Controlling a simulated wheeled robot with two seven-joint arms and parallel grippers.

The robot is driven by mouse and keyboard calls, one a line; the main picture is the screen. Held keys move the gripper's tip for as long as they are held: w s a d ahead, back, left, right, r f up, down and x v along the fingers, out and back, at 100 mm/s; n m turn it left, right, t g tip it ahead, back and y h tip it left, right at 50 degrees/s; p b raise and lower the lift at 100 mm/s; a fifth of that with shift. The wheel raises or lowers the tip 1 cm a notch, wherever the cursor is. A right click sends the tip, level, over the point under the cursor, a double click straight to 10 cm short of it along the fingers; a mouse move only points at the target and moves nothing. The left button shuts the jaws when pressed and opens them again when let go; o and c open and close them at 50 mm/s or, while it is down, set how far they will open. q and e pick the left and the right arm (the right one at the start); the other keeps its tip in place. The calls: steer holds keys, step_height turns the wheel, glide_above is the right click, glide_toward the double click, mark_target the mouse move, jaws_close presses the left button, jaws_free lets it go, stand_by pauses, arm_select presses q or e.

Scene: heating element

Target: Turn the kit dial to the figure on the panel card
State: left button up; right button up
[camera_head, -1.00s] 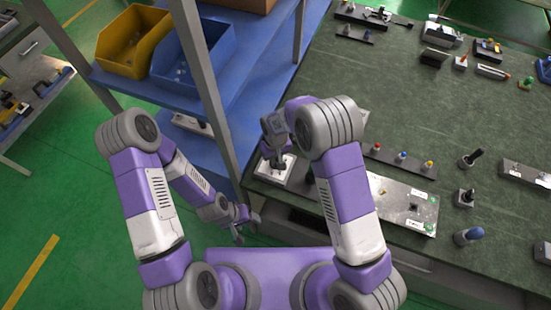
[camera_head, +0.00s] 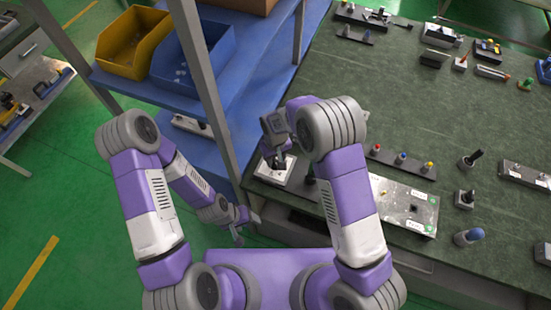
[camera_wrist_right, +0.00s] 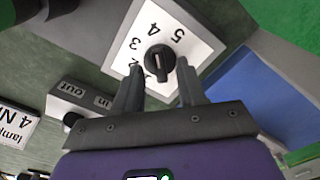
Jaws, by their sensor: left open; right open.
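The kit dial (camera_wrist_right: 160,61) is a round black knob with a pale line, on a white plate (camera_wrist_right: 139,24) printed with 3, 4, 5 and a partly covered figure. I cannot tell which figure the line marks. My right gripper (camera_wrist_right: 160,72) is open, its two fingers on either side of the knob; contact is unclear. In the head view the dial's plate (camera_head: 268,177) sits at the bench's near left corner under my right gripper (camera_head: 277,160). My left gripper (camera_head: 243,226) is open and empty, low beside the bench. I cannot pick out a panel card in the head view.
A blue shelf (camera_head: 250,75) with yellow and blue bins stands left of the bench. A metal panel (camera_head: 405,205) lies right of my right arm.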

mark_target(276, 162)
step_height(276, 162, up, 7)
steer(key=shift+f, duration=0.1)
stand_by(0.7)
